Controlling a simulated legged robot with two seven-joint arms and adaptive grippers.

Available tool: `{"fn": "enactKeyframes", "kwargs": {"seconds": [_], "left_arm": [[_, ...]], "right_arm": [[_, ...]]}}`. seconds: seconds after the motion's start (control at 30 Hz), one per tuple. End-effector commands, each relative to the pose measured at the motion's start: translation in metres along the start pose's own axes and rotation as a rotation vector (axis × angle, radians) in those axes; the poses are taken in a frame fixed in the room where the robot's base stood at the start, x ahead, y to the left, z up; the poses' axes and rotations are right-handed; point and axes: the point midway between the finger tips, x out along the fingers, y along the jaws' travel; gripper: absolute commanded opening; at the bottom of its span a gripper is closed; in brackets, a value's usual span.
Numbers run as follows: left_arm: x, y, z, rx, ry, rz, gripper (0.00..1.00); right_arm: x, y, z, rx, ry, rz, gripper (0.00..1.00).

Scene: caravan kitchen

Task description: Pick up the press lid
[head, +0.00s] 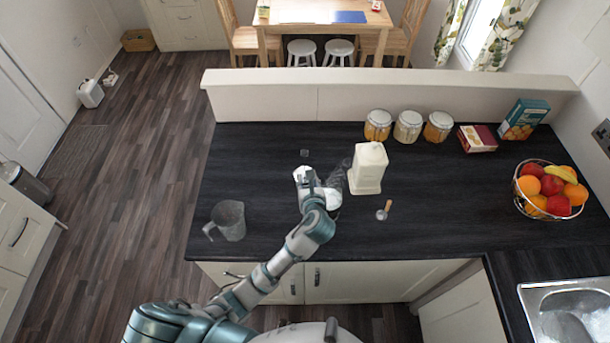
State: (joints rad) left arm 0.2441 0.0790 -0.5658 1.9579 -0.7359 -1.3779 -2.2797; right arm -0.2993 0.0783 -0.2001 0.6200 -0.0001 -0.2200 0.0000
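My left arm reaches in from the lower left over the dark worktop. My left gripper (304,176) is small at its end, and I cannot tell whether it is open or shut. A clear, glass-like vessel (340,174), perhaps the press, stands just right of the gripper, partly hidden by my arm. I cannot make out the press lid for certain. A small dark square piece (304,153) lies just beyond the gripper. My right gripper is not in view.
A cream carton-like container (368,168) stands close right of the glass vessel. A grey see-through jug (229,220) is at the left. A small scoop (384,210), several jars, boxes and a fruit bowl (548,190) stand to the right. The worktop's right middle is clear.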

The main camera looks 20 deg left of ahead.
Motion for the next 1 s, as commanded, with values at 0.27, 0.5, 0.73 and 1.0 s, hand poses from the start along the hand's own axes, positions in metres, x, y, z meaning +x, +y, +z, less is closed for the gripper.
{"fn": "enactKeyframes", "kwargs": {"seconds": [0.27,0.5,0.73,1.0], "left_arm": [[0.062,0.000,0.000,-0.001,0.002,0.002,0.34],[0.083,-0.001,-0.001,-0.003,0.001,0.000,0.34],[0.117,-0.008,-0.004,-0.003,0.003,0.001,0.34],[0.132,-0.007,-0.004,-0.004,0.001,-0.001,0.34]], "right_arm": [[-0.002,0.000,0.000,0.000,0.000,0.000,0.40],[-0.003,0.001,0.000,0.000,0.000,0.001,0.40],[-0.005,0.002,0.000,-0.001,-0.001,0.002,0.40],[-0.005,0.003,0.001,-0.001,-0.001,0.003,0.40]]}}
